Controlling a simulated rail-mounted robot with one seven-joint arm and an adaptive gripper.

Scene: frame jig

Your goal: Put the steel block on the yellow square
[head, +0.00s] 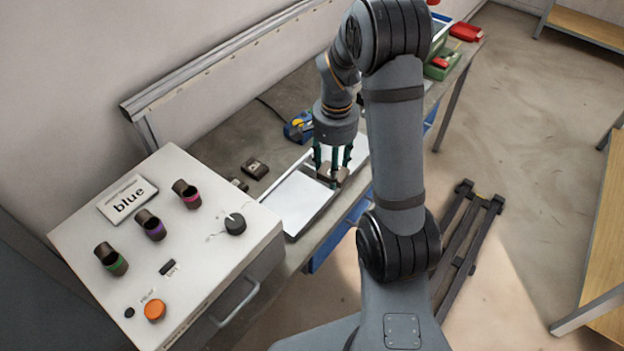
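My gripper (332,167) points down over the bench, its dark green fingers apart on either side of a small brownish block (331,175). This block is at the edge of a white panel in a metal frame (296,203). I cannot tell whether the fingers press on the block or whether it is lifted. I cannot tell whether it is the steel block. Another dark brownish block (255,168) lies on the bench to the left, apart from the gripper. I make out no yellow square; my arm covers part of the bench.
A white control box (165,250) with a "blue" sign (128,199), coloured selectors, a knob and an orange button (155,309) stands at left. A blue tool (298,128) lies behind the frame. Green and red bins (440,66) are at the far end. A wall rail runs behind.

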